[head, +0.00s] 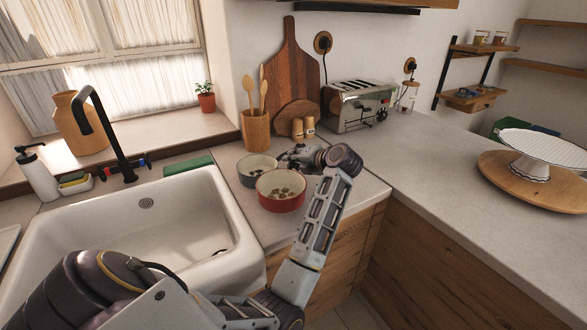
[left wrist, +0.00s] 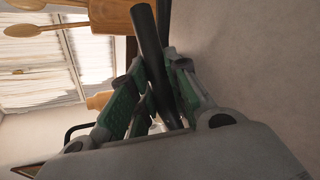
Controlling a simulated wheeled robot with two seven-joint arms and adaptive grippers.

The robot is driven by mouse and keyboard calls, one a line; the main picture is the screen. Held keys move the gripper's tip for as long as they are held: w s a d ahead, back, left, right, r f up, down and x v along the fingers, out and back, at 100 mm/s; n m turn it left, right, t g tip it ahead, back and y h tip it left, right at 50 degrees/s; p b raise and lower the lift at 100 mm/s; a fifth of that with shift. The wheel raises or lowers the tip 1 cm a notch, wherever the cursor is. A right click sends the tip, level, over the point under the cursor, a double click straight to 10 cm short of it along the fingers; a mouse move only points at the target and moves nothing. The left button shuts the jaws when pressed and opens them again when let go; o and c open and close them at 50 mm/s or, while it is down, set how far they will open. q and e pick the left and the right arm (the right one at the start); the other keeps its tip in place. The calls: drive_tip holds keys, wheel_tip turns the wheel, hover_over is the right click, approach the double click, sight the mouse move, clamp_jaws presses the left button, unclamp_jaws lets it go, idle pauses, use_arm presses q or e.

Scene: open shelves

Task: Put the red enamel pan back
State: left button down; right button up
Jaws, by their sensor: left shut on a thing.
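The red enamel pan (head: 281,203) stands on the counter right of the sink, pale inside with several small brown bits in it. My left gripper (head: 290,156) is just behind it, reaching in from the right, its fingers partly hidden by the wrist. In the left wrist view, the green-padded fingers (left wrist: 157,98) are shut on a dark round handle (left wrist: 148,36). The pan body is not seen in that view, so I cannot tell for certain which vessel the handle belongs to. My right gripper is not in view.
A grey pan (head: 247,179) stands close behind the red one. A utensil pot (head: 256,131), two shakers (head: 303,127) and a toaster (head: 358,107) stand behind. The white sink (head: 130,240) is at left. The right counter (head: 430,160) is mostly clear, with a cake stand (head: 540,150) farther right.

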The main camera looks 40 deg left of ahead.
use_arm(q)
wheel_tip(320, 180, down, 3)
drive_tip(key=shift+r, duration=0.2)
drive_tip(key=shift+f, duration=0.35)
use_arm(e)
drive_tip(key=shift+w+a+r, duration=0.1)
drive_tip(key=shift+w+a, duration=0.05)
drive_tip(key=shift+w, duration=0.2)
use_arm(q)
drive_tip(key=shift+f, duration=0.1)
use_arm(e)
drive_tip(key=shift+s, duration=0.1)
use_arm(q)
drive_tip(key=c, duration=1.4)
unclamp_jaws()
drive_tip(key=shift+o, duration=0.2)
drive_tip(key=shift+d, duration=0.1)
